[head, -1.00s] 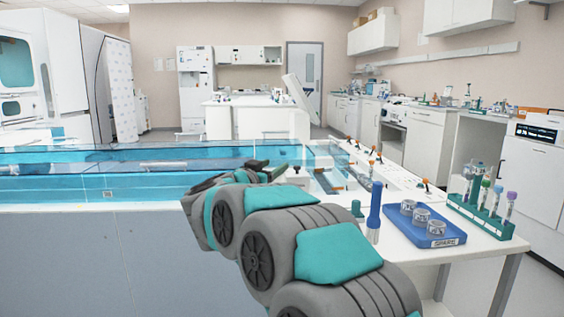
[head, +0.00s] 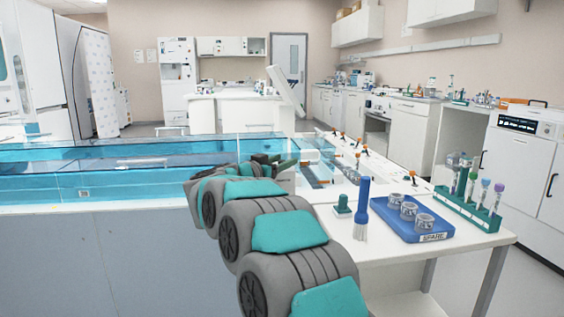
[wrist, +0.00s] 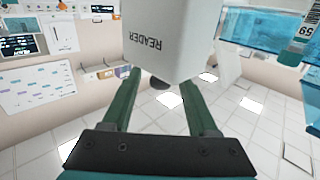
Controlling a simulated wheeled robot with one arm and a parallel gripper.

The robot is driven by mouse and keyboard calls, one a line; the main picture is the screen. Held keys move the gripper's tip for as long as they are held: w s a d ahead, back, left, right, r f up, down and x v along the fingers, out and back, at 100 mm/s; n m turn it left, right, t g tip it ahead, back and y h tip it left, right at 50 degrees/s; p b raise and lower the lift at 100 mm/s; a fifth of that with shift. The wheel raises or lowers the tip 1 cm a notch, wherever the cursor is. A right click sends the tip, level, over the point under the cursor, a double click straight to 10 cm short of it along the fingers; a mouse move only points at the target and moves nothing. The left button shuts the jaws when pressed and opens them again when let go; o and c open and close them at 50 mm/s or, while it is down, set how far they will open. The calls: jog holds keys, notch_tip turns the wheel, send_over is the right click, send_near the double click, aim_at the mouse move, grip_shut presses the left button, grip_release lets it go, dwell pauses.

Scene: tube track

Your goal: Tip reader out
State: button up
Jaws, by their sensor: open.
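The reader (wrist: 170,40) is a white block with READER printed on it, upside down in the wrist view. It fills the upper middle of that view, at and beyond the fingertips. My gripper (wrist: 158,85) is open, its two dark green fingers apart with nothing held between them. I cannot tell whether a finger touches the reader. In the head view my gripper (head: 275,161) is small and partly hidden by my arm, beside the right end of the blue-lit clear track (head: 120,175). I cannot make out the reader surely there.
A blue SPARE tray (head: 432,238) holding clear cups, a blue brush (head: 362,205) and a green tube rack (head: 468,208) stand on the white bench right of my arm. Several orange-topped pegs line the bench behind. A tilted white panel (head: 286,90) rises beyond the track.

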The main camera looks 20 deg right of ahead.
grip_shut()
dwell(0.5)
dwell(1.0)
